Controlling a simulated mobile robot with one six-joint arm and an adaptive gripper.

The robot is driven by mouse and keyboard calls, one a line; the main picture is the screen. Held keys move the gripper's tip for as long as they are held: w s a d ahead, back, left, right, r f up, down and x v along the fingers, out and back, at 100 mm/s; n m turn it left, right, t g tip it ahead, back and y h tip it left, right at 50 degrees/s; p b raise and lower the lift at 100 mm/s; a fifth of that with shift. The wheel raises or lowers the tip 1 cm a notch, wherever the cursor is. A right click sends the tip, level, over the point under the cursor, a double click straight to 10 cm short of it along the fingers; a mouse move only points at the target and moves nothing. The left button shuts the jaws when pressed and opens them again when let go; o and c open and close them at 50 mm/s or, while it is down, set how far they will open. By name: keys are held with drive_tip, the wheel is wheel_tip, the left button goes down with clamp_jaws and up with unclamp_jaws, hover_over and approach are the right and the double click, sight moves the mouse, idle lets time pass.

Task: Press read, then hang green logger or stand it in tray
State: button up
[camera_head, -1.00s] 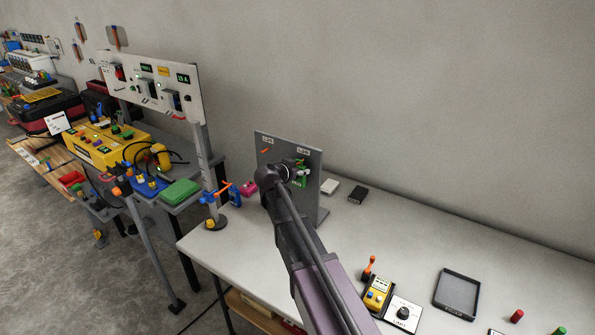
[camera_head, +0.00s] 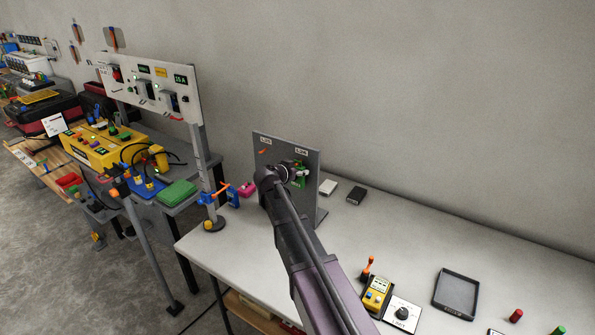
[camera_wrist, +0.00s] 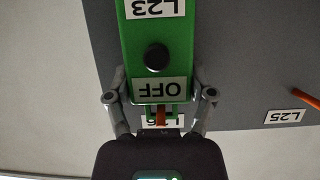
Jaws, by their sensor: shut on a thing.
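The green logger (camera_wrist: 180,53) is upside down in the wrist view, with a black knob, an "OFF" label and an "L23" label. My gripper (camera_wrist: 158,90) is shut on its sides, one finger on each. In the head view the logger (camera_head: 298,180) is in front of the grey upright board (camera_head: 268,150), at the label on the board's right. An orange peg (camera_wrist: 161,117) shows at the logger's end in the wrist view; I cannot tell whether the logger hangs on it. The tray (camera_head: 457,290) is dark, shallow and empty, on the table's right.
A yellow meter (camera_head: 377,294) with an orange-topped part and a white dial box (camera_head: 402,314) stand near the tray. A second orange peg (camera_wrist: 305,98) is beside label L25. The middle of the table is clear.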

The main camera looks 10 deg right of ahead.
drive_tip(key=o, duration=1.2)
drive_tip(key=shift+r, duration=0.15)
drive_tip(key=shift+r+p, duration=0.2)
drive_tip(key=shift+p, duration=0.15)
drive_tip(key=shift+s+a, duration=3.85)
drive_tip(key=shift+d, duration=0.1)
